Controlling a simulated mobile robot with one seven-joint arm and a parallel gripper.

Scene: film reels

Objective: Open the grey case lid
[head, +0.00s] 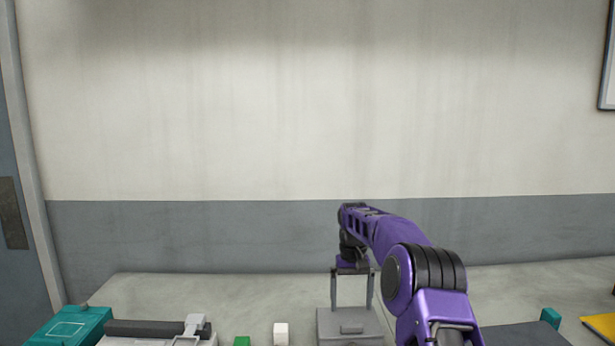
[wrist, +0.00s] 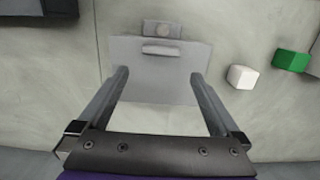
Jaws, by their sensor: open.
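The grey case (head: 349,337) stands on the table at the bottom centre of the head view, cut off by the lower edge. Its lid (wrist: 125,52) looks flat and shut, with a raised grip bar (wrist: 162,50) on top. The lid also shows in the head view (head: 328,321). My gripper (head: 351,307) points down over the case, open and empty. In the wrist view my gripper (wrist: 159,74) has its two fingers apart, over the lid's near side, with the bar ahead between them. I cannot tell whether the fingertips touch the lid.
A white block (head: 281,333) and a green block (head: 242,341) sit left of the case. Farther left are a grey device with a dark roller (head: 158,328) and a teal box (head: 70,328). A dark flat item (head: 520,335) lies right. The table behind is clear.

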